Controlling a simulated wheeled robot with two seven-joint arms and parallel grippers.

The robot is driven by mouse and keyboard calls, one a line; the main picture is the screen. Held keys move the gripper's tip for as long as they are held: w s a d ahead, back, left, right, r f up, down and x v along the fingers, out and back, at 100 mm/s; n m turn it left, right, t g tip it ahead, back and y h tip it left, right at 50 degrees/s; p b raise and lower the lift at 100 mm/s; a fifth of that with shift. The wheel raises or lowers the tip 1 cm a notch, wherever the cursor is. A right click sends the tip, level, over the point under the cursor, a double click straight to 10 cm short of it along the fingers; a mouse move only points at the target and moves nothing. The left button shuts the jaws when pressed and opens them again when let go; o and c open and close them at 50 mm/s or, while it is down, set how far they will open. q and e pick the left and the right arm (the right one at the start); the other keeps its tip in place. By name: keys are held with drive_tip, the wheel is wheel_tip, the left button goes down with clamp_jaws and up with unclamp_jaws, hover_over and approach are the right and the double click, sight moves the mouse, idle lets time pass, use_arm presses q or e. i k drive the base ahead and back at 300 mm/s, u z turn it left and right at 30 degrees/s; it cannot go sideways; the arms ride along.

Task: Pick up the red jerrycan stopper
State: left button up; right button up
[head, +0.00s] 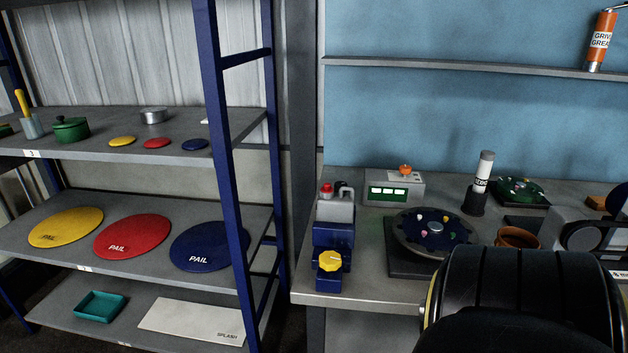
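A small red stopper (326,188) sits on top of a pale grey jerrycan (335,209), at its left side. The jerrycan stands on a dark blue block with a yellow knob (330,260) at the front left corner of the grey workbench (370,285). Neither of my grippers' fingers shows in the head view. A large black rounded part, which seems to be my own arm, covers the bottom right.
A green and grey box (394,190) and a dark round carousel (432,232) stand right of the jerrycan. A blue rack post (225,150) stands to the left, with shelves holding coloured lids (131,237). A wall shelf (460,67) runs above the bench.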

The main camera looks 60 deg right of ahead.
sight(327, 190)
drive_tip(key=z, duration=0.8)
drive_tip(key=i, duration=0.95)
drive_tip(key=z, duration=0.9)
